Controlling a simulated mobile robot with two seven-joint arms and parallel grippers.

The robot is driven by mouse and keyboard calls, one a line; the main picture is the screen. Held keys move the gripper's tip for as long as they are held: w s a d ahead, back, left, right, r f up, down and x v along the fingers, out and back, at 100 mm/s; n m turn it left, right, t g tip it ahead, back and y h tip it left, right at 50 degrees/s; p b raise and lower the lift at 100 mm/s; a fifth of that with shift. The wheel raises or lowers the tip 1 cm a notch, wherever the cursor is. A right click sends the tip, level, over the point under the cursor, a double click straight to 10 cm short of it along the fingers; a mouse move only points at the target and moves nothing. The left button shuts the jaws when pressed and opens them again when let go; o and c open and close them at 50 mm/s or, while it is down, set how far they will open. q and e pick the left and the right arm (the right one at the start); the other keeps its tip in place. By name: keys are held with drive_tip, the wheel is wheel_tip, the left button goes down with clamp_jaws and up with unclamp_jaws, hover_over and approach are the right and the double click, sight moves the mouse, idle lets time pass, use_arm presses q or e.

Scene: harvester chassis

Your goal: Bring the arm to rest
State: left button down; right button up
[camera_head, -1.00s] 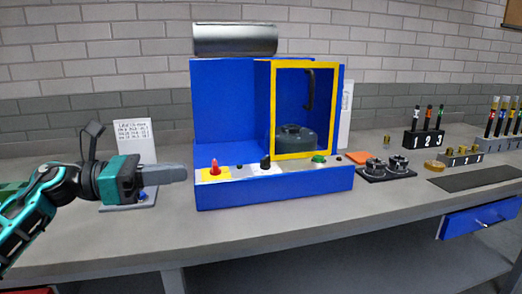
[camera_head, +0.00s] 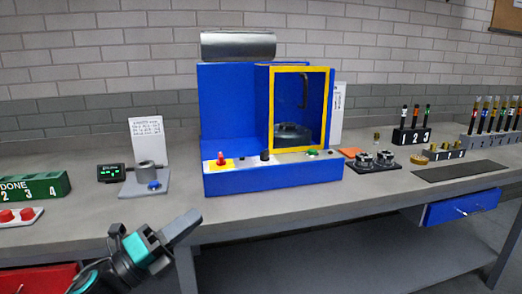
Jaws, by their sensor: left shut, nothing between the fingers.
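My left gripper (camera_head: 180,229) is at the lower left of the head view, in front of the bench's front edge. Its grey fingers are together and point up and to the right, with nothing between them. The teal and black wrist behind it runs down to the bottom edge. The gripper appears apart from everything on the bench. My right gripper is not in view.
A blue machine (camera_head: 270,178) with a yellow-framed door (camera_head: 300,69) stands mid-bench. A small grey stand (camera_head: 147,188) and green rack (camera_head: 32,187) are left. A blue drawer (camera_head: 462,207) juts out at right. The grey bench (camera_head: 370,199) has clear space along its front.

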use_arm(q)
drive_tip(key=s+a+f+n+t+y+p, duration=0.15)
drive_tip(key=s+f+n+y, duration=0.25)
drive_tip(key=f+n+y, duration=0.5)
drive_tip(key=s+a+f+n+t+y, duration=0.25)
drive_tip(key=f+n, duration=0.55)
drive_tip(key=n, duration=0.4)
drive_tip(key=s+f+n+g+y+p, duration=0.1)
drive_tip(key=s+f+n+g+y, duration=0.3)
drive_tip(key=s+f+n, duration=0.5)
drive_tip(key=s+f+g, duration=0.2)
drive_tip(key=s+f, duration=0.1)
drive_tip(key=s, duration=0.2)
drive_tip(key=shift+s+n+g, duration=0.2)
drive_tip(key=shift+n+g, duration=0.2)
drive_tip(key=shift+r, duration=0.1)
